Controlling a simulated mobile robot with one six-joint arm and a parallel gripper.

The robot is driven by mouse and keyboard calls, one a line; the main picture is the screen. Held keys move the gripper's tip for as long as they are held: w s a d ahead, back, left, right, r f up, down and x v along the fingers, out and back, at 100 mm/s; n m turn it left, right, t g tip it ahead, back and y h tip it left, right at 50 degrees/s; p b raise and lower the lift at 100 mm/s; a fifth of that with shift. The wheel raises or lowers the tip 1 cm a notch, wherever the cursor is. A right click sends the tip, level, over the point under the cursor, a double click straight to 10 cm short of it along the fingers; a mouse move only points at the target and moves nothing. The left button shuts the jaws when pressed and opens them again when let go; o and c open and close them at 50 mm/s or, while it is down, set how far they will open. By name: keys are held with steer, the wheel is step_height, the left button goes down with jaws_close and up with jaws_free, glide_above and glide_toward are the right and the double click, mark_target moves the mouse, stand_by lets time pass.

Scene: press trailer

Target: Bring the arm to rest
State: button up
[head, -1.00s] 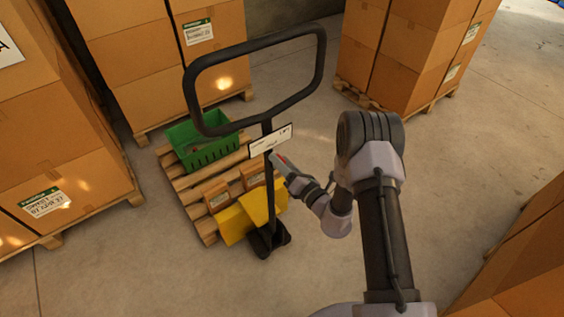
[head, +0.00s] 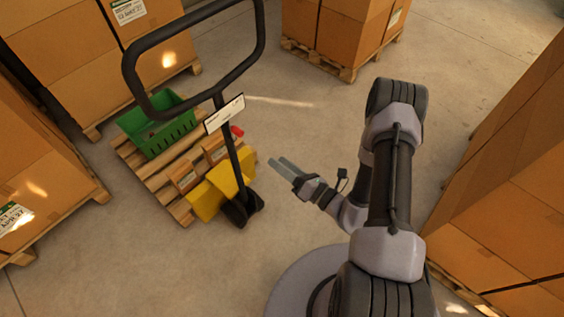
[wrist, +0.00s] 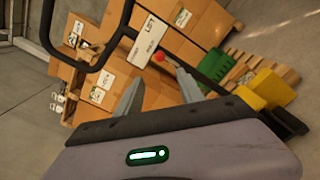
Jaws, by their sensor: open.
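My gripper (head: 283,168) is in the middle of the head view, over bare floor to the right of a pallet jack. Its two grey fingers are apart, with nothing between them. In the wrist view the fingers (wrist: 158,85) also stand apart and empty. My arm is folded back toward my base, with its elbow raised. The pallet jack's black loop handle (head: 128,62) stands to the left of my gripper, clear of it. A red knob (head: 237,131) shows beside the handle's white label plate (head: 224,113), and it also shows in the wrist view (wrist: 158,57).
A low pallet (head: 133,158) carries a green crate (head: 181,128) and small cartons, by the yellow jack body (head: 207,201). Stacked boxes stand at the left (head: 40,170), back (head: 355,32) and close right (head: 510,170). The floor between is clear.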

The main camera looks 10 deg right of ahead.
stand_by(0.3)
steer(key=s+a+r+n+g+y, duration=0.2)
steer(key=a+r+n+g+y, duration=0.25)
steer(key=r+n, duration=0.3)
steer(key=s+a+r+n+g+y, duration=0.2)
steer(key=a+r+n+g+y, duration=0.1)
steer(key=a+r+n+g, duration=0.35)
steer(key=s+a+r+n+g+h, duration=0.1)
steer(key=s+r+n+g+h, duration=0.5)
steer(key=s+n, duration=0.4)
steer(key=s+d+r+n+t+h+b, duration=0.1)
steer(key=s+d+r+n+t+h, duration=0.3)
steer(key=d+r+n+t+h, duration=0.3)
steer(key=d+r+n+h, duration=0.1)
steer(key=d+n+h, duration=0.1)
steer(key=d, duration=0.1)
steer(key=shift+s+d+r+n+t, duration=0.15)
steer(key=shift+s+d+n+t, duration=0.05)
steer(key=shift+n+t, duration=0.2)
